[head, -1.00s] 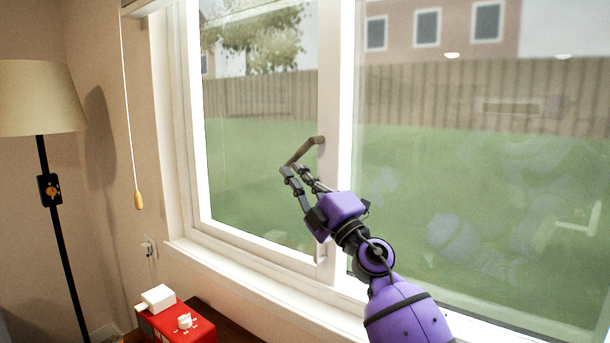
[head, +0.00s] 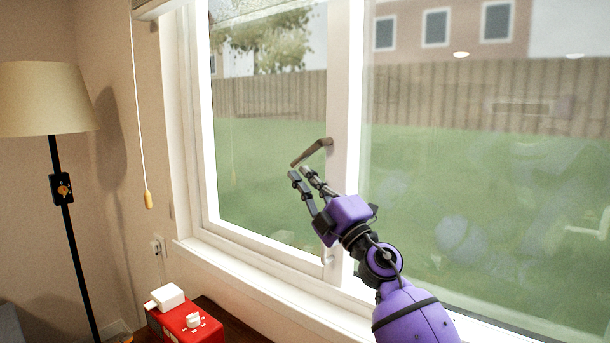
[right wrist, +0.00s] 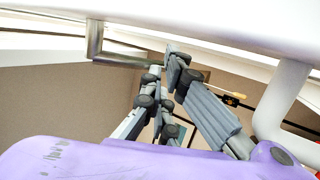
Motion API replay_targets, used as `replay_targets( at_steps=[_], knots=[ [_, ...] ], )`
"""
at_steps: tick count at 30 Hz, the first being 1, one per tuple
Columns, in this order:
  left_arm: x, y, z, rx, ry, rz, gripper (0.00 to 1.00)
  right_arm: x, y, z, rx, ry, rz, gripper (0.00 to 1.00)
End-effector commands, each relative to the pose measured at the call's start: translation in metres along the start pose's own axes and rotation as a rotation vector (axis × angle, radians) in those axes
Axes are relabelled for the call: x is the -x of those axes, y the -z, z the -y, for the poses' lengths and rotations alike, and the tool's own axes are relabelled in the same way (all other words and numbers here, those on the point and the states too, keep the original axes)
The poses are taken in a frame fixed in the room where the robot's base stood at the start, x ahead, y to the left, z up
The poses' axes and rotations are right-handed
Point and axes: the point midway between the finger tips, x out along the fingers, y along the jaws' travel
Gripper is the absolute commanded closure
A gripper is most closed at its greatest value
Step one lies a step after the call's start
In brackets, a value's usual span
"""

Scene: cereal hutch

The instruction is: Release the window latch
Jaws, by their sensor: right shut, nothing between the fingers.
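The window latch is a bronze L-shaped lever (head: 311,153) on the white upright between the two panes. Its arm points left and slightly down. My right gripper (head: 300,173) is just below the lever's free end in the head view, with its fingers pointing up and left. Its fingers are shut with nothing between them. In the right wrist view the metal lever (right wrist: 95,42) runs from the white frame toward my fingertips (right wrist: 172,66). Whether the fingers touch it I cannot tell. My left gripper is not in view.
A white fitting (head: 328,258) sits low on the same upright. A red box-shaped appliance (head: 185,325) stands below the sill. A floor lamp (head: 62,215) and a pull cord with a yellow end (head: 148,199) are at the left.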

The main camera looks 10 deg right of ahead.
Motion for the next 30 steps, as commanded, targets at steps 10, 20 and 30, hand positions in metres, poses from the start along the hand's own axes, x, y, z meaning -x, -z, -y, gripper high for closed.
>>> replay_targets(
  at_steps=[10,20,30],
  knots=[
    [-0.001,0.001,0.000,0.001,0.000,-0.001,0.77,0.073,0.000,0.001,-0.001,0.002,0.002,1.00],
    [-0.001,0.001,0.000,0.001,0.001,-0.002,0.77,0.108,0.000,0.000,-0.001,0.001,0.000,1.00],
    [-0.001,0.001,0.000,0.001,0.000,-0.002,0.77,0.109,0.001,0.000,-0.001,-0.001,-0.001,1.00]
  ],
)
